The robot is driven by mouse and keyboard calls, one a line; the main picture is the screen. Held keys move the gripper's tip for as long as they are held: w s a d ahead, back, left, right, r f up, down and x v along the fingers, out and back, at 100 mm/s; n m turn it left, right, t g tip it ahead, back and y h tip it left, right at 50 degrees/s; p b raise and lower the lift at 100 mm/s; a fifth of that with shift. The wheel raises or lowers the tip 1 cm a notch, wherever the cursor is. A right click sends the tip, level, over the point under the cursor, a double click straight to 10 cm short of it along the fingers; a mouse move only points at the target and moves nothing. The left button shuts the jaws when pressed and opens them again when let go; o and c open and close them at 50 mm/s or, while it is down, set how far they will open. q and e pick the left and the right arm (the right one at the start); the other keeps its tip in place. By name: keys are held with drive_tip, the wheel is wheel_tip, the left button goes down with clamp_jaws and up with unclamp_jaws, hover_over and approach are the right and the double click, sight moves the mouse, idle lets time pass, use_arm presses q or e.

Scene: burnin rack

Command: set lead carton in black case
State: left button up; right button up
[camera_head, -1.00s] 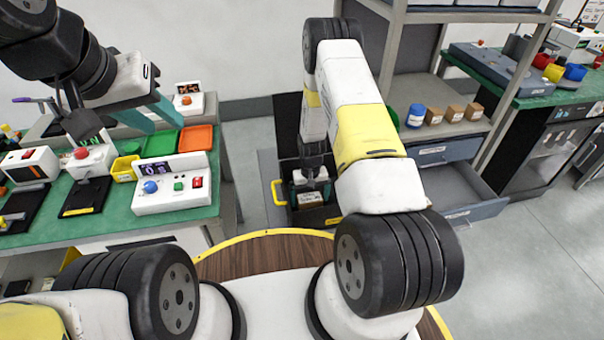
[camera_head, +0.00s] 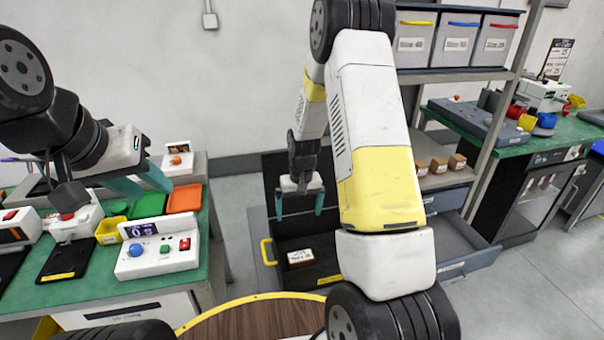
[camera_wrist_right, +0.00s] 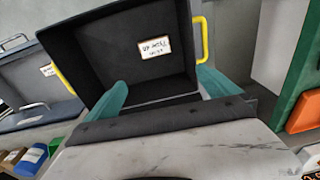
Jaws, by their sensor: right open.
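The black case (camera_head: 268,195) stands open on the floor beyond my base, its lid up at the back and yellow handles at its sides. A small carton (camera_head: 300,257) with a white label lies inside on the case floor, label up. It also shows in the right wrist view (camera_wrist_right: 154,47), towards one side of the case (camera_wrist_right: 112,60). My right gripper (camera_head: 300,205) is open and empty above the case, apart from the carton. Its teal fingers (camera_wrist_right: 160,92) frame the case in the wrist view. My left gripper (camera_head: 148,183) is open and empty over the green bench.
The green bench (camera_head: 130,285) at left holds a white control box (camera_head: 158,250) and green, orange and yellow trays. A shelf at right holds several brown cartons (camera_head: 440,165). An open grey drawer (camera_head: 465,250) juts out right of the case.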

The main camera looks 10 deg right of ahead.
drive_tip(key=s+r+t, duration=0.1)
drive_tip(key=s+r, duration=0.2)
drive_tip(key=r, duration=0.4)
drive_tip(key=s+r+t+y, duration=0.1)
drive_tip(key=s+r, duration=0.2)
drive_tip(key=r, duration=0.5)
drive_tip(key=s+r+t, duration=0.1)
drive_tip(key=s+r, duration=0.2)
drive_tip(key=r, duration=0.4)
drive_tip(key=s+r+t, duration=0.1)
drive_tip(key=s+r, duration=0.4)
drive_tip(key=s, duration=0.2)
drive_tip(key=s+a+r+t, duration=0.1)
drive_tip(key=s+r, duration=0.3)
drive_tip(key=s, duration=0.4)
drive_tip(key=shift+s+a+r+y, duration=0.2)
drive_tip(key=shift+s+r+y, duration=0.1)
drive_tip(key=shift+r+y, duration=0.1)
